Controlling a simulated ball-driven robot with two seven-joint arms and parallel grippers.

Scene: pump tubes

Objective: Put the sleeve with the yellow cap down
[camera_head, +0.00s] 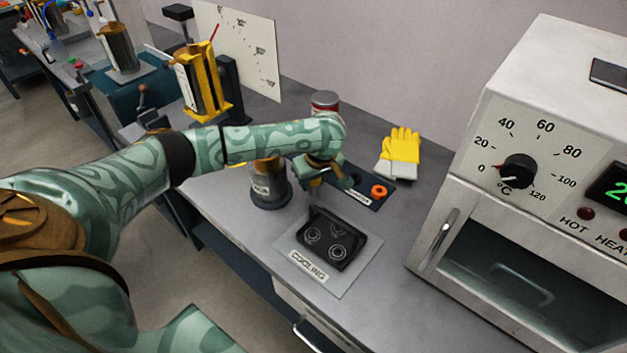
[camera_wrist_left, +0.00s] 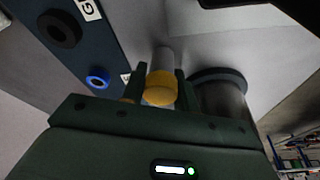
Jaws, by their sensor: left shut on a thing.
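My left gripper (camera_head: 325,178) is above the bench, between the metal cylinder and the dark strip with rings. In the left wrist view its fingers (camera_wrist_left: 160,88) are shut on a pale sleeve (camera_wrist_left: 164,58) with a rounded yellow cap (camera_wrist_left: 160,88). The cap faces the wrist camera, and the sleeve extends away from it between the fingers. In the head view my gripper and arm mostly hide the sleeve. I cannot tell whether its far end touches the bench. My right gripper is not in view.
The strip (camera_head: 365,196) carries an orange ring (camera_head: 379,191); a blue ring (camera_wrist_left: 97,78) shows in the wrist view. The metal cylinder (camera_head: 268,178) stands close by. In front lies a black block (camera_head: 331,240) on the COOLING mat (camera_head: 341,283). Yellow gloves (camera_head: 402,148) and an oven (camera_head: 540,180) are right.

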